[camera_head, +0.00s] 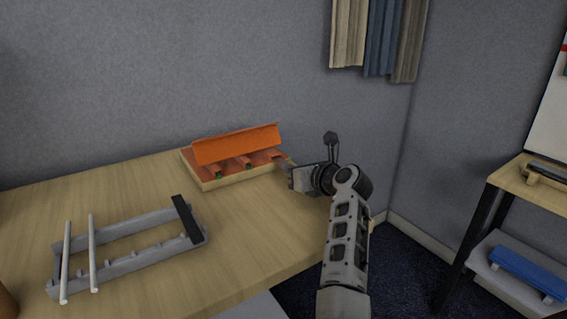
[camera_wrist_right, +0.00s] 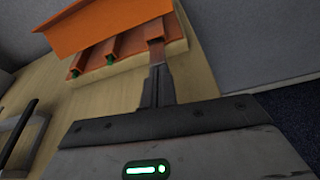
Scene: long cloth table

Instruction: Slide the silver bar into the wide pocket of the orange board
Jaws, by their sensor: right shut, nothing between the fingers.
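The orange board (camera_head: 237,145) lies on the table against the back wall, with a raised tilted orange flap over its channels on a pale wooden base. It also shows in the right wrist view (camera_wrist_right: 105,25). My right gripper (camera_head: 284,160) is shut and empty at the board's right end. In the right wrist view its fingertips (camera_wrist_right: 158,70) point at the rightmost channel. A dull grey-brown strip (camera_wrist_right: 155,53) lies in that channel just beyond the fingertips; I cannot tell for sure that it is the silver bar. My left gripper is not in view.
A grey rack (camera_head: 135,262) stands at the left of the table, with two pale rods (camera_head: 92,252) and a black bar (camera_head: 187,219) across it. A side shelf with a blue object (camera_head: 527,271) stands at the right. The table between rack and board is clear.

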